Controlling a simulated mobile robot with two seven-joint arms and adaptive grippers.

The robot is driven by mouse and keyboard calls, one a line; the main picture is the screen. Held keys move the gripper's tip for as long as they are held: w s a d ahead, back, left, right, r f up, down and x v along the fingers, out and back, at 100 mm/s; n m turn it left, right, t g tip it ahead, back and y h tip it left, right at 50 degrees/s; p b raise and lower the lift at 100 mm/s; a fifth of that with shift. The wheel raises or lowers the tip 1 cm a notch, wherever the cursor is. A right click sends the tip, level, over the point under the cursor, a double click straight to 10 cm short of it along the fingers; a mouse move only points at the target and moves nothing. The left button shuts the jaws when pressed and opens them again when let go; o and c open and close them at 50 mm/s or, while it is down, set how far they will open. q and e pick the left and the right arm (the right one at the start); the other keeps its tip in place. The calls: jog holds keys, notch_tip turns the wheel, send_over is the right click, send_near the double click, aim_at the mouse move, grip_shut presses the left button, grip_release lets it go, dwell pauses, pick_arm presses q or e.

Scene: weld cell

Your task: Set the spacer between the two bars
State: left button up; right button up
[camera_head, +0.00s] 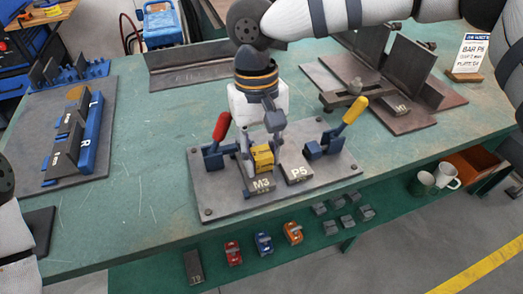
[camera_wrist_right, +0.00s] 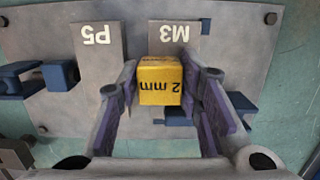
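The spacer is a yellow block marked "2 mm" (camera_wrist_right: 160,82), also seen in the head view (camera_head: 263,157). My right gripper (camera_head: 262,150) points down over the fixture plate, with its fingers on both sides of the spacer and apparently closed on it (camera_wrist_right: 160,75). The grey bar M3 (camera_head: 262,184) and the grey bar P5 (camera_head: 297,174) lie side by side on the plate with a gap between them. In the wrist view the spacer covers part of M3 (camera_wrist_right: 175,36) and borders the gap beside P5 (camera_wrist_right: 99,55). Its height above the plate is unclear. My left gripper is not visible.
The fixture plate (camera_head: 220,206) carries a red-handled clamp (camera_head: 218,135) and a yellow-handled clamp (camera_head: 340,130) either side of the bars. A blue-edged fixture (camera_head: 75,140) stands left. Steel angles and plates (camera_head: 405,75) stand at back right. Mugs (camera_head: 445,175) sit lower right.

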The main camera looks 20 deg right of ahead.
jog(key=shift+o, duration=1.2)
notch_tip(320, 180, up, 12)
jog(key=w, duration=0.1)
jog(key=shift+w, duration=0.4)
